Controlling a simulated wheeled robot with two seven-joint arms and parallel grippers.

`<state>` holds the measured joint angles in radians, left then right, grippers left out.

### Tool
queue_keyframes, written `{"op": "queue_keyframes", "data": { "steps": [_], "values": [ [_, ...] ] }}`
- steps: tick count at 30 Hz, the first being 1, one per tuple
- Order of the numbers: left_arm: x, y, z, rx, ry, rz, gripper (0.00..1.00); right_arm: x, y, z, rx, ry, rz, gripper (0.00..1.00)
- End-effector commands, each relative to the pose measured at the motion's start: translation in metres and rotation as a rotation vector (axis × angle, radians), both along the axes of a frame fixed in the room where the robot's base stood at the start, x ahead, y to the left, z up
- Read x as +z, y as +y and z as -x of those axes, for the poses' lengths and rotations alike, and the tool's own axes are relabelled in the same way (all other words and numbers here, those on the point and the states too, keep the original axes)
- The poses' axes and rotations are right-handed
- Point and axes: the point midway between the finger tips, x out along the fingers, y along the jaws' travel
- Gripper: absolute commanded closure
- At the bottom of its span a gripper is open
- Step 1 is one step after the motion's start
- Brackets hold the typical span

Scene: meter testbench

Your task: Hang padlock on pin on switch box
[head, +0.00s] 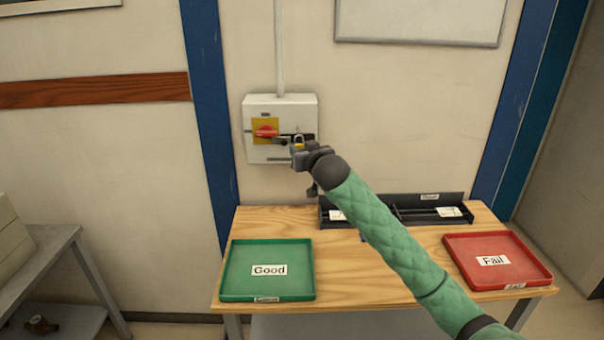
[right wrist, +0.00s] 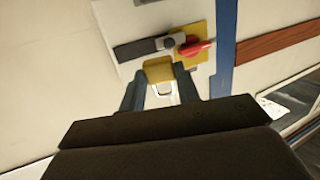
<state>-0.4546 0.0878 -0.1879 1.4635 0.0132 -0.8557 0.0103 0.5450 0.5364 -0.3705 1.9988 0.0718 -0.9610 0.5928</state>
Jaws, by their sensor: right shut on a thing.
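The white switch box (head: 256,104) hangs on the wall above the table. Its yellow plate carries a red rotary handle (head: 266,132), which also shows in the right wrist view (right wrist: 195,48). A dark bar with a grey round end, perhaps the pin (right wrist: 169,43), sits beside the handle. My right gripper (head: 297,147) is shut on the brass padlock (right wrist: 158,71), just in front of the box. The padlock's silver shackle (right wrist: 165,88) shows between the fingers in the right wrist view. I cannot tell whether the padlock touches the pin. My left gripper is not in view.
The wooden table (head: 370,270) below holds a green Good tray (head: 232,292), a red Fail tray (head: 540,277) and a black compartment holder (head: 455,197). A grey conduit (head: 279,50) rises from the box. A metal shelf (head: 40,255) stands at left.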

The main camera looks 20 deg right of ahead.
Motion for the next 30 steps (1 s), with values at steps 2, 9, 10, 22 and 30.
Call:
{"op": "queue_keyframes", "data": {
  "steps": [2, 9, 10, 22, 30],
  "values": [
    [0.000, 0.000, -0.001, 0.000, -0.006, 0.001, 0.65, 0.000, 0.002, 0.000, 0.012, -0.045, -0.005, 0.92],
    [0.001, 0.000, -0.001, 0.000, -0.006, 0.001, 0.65, 0.001, 0.002, 0.000, 0.012, -0.125, -0.009, 0.92],
    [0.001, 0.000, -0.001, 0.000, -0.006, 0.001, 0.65, 0.001, 0.002, -0.001, 0.012, -0.128, -0.009, 0.92],
    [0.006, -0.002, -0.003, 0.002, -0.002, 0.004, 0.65, 0.000, -0.002, -0.013, 0.012, -0.129, -0.009, 0.92],
    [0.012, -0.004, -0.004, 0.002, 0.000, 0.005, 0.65, -0.001, -0.005, -0.024, 0.012, -0.129, -0.009, 0.92]
  ]
}}
